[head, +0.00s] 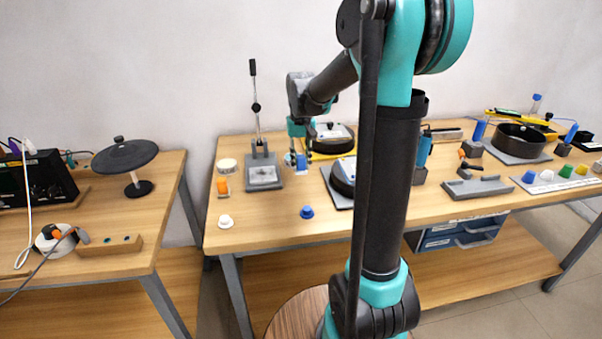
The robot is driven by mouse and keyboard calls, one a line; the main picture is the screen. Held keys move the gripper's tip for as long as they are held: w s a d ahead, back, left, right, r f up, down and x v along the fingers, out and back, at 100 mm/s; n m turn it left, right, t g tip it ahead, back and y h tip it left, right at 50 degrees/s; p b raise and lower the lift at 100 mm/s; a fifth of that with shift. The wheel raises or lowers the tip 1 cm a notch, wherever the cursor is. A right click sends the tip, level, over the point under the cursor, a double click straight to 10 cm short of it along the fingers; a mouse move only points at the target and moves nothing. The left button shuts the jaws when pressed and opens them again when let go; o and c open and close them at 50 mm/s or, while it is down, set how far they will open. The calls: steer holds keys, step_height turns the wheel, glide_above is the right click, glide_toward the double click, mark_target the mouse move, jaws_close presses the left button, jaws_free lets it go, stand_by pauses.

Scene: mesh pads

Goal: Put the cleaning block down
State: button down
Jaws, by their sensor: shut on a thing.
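My gripper (299,158) points down over the back middle of the long workbench, between the grey lever press and the black round pads. It is shut on a small blue block (301,163), which I take to be the cleaning block. The block is small in the head view and partly covered by the fingers. I cannot tell whether it touches the bench top (264,220) or hangs just above it.
The lever press (263,175) stands close at left. A black round pad on a grey plate (343,183) lies at right, partly behind my arm. A blue knob (307,212) and a white knob (226,221) sit near the front edge. The front middle is mostly clear.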

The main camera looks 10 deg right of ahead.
mark_target(301, 172)
steer(key=shift+f, duration=2.15)
steer(key=shift+f, duration=0.1)
steer(key=c, duration=1.3)
jaws_free()
steer(key=shift+o, duration=0.2)
step_height(301, 172, up, 12)
steer(key=shift+r, duration=0.15)
steer(key=shift+s, duration=0.15)
